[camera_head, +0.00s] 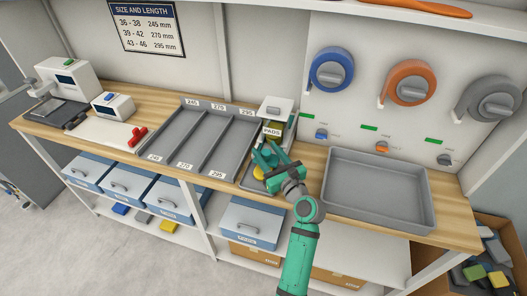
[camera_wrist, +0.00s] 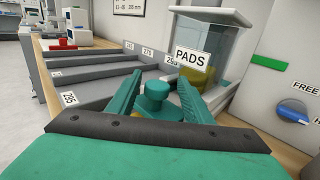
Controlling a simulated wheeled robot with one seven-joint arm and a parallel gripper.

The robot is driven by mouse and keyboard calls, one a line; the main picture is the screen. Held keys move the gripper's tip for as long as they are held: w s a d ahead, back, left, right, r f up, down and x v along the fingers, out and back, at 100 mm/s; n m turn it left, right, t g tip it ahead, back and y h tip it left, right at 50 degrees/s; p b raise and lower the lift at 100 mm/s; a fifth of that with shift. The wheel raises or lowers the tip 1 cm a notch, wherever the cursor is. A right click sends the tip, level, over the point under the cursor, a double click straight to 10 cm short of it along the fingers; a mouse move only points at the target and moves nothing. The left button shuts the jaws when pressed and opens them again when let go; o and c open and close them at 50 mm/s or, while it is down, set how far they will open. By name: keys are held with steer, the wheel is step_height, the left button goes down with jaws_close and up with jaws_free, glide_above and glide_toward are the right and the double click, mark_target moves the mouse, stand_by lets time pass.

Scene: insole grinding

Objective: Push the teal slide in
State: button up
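The teal slide (camera_wrist: 154,98) shows in the wrist view as a teal block with a round knob on top. It sits in front of the pads dispenser (camera_wrist: 210,45), a clear box with a grey lid, a "PADS" label and yellow-green contents. My gripper (camera_wrist: 160,82) has its two teal fingers apart, one on each side of the slide's knob. I cannot tell whether either finger touches it. In the head view my gripper (camera_head: 268,153) is just in front of the dispenser (camera_head: 276,112) and hides most of the slide.
A grey sorting rack (camera_head: 205,138) with size labels lies left of my gripper. An empty grey tray (camera_head: 378,190) lies to the right. A yellow piece (camera_head: 258,172) shows beside my gripper. Coloured dials (camera_head: 331,69) are on the back wall.

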steer(key=shift+s, duration=0.3)
steer(key=v, duration=0.6)
steer(key=shift+d, duration=0.25)
steer(key=shift+s+d, duration=0.15)
steer(key=shift+s, duration=0.25)
steer(key=shift+c, duration=0.3)
